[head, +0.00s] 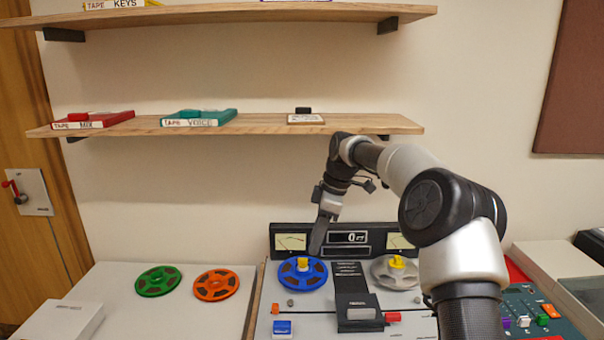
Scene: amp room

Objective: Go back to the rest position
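My gripper (319,240) hangs pointing down at the end of my arm, above the back of the tape machine (304,305). It is close to the blue reel (303,275), which sits on the left spindle with a yellow hub piece (303,263) on top. The fingers show as one dark narrow shape, so their opening is unclear. I see nothing clearly held.
A green reel (158,281) and an orange reel (216,285) lie on the white left counter (120,275). The middle shelf (260,126) carries red and teal tape boxes above. A mixer panel (535,308) stands right.

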